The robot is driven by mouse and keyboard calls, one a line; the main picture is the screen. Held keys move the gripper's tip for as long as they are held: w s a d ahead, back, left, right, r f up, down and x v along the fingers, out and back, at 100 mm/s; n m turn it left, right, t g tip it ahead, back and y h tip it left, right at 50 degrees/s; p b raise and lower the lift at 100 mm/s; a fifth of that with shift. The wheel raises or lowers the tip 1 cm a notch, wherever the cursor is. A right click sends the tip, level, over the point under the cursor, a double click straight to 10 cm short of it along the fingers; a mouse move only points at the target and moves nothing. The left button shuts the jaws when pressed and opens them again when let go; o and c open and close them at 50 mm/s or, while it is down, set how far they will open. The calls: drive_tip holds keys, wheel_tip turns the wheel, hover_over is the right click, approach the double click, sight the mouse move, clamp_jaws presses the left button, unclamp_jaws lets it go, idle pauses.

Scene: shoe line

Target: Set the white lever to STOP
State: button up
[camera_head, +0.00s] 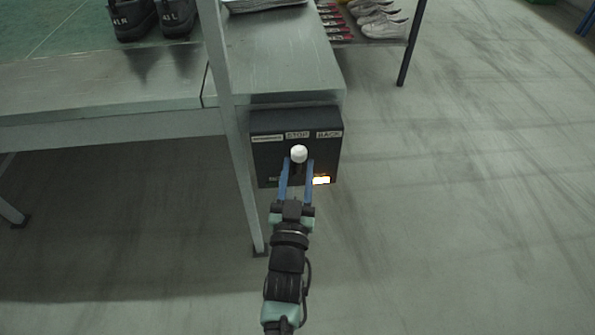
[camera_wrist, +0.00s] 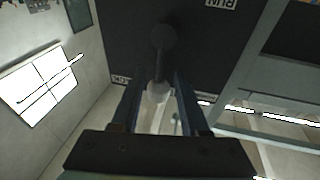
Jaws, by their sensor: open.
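The white lever's round knob (camera_head: 299,153) stands out from the front of a black control box (camera_head: 266,158), just below the STOP label (camera_head: 297,134). A BACK label (camera_head: 329,133) is to its right; a label to its left is too small to read. My gripper (camera_head: 297,165) is open, its two blue fingers either side of the lever. In the wrist view the pale lever (camera_wrist: 158,90) shows between my fingers (camera_wrist: 156,78); I cannot tell whether either touches it.
A metal bench (camera_head: 270,65) sits above the box, with a grey post (camera_head: 235,130) close to its left. Black shoes (camera_head: 155,18) and white shoes (camera_head: 383,22) are at the top. The floor to the right is clear.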

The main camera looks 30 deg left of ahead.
drive_tip(key=p+v, duration=0.3)
drive_tip(key=v, duration=1)
drive_tip(key=shift+w+r, duration=0.1)
drive_tip(key=shift+r, duration=0.05)
drive_tip(key=w+d+r+m+t+h, duration=0.1)
drive_tip(key=w+d+r+t, duration=0.2)
drive_tip(key=r, duration=0.8)
drive_tip(key=w+d+r+m+h, duration=0.1)
drive_tip(key=w+d+r+h, duration=0.3)
drive_tip(key=r, duration=0.7)
drive_tip(key=w+d+r+t+y, duration=0.15)
drive_tip(key=w+r, duration=0.25)
drive_tip(key=r, duration=0.7)
drive_tip(key=s+d+r+m+t+h+p, duration=0.1)
drive_tip(key=s+d+r+t, duration=0.2)
drive_tip(key=r, duration=0.6)
drive_tip(key=s+d+r+m+h, duration=0.1)
drive_tip(key=s+d+r+h, duration=0.15)
drive_tip(key=s+r, duration=0.5)
drive_tip(key=s+d+r+t+h+p, duration=0.1)
drive_tip(key=s+d+r+t, duration=0.15)
drive_tip(key=r, duration=0.75)
wheel_tip(320, 180, up, 31)
drive_tip(key=g+p, duration=0.1)
drive_tip(key=p, duration=3)
drive_tip(key=shift+w, duration=0.3)
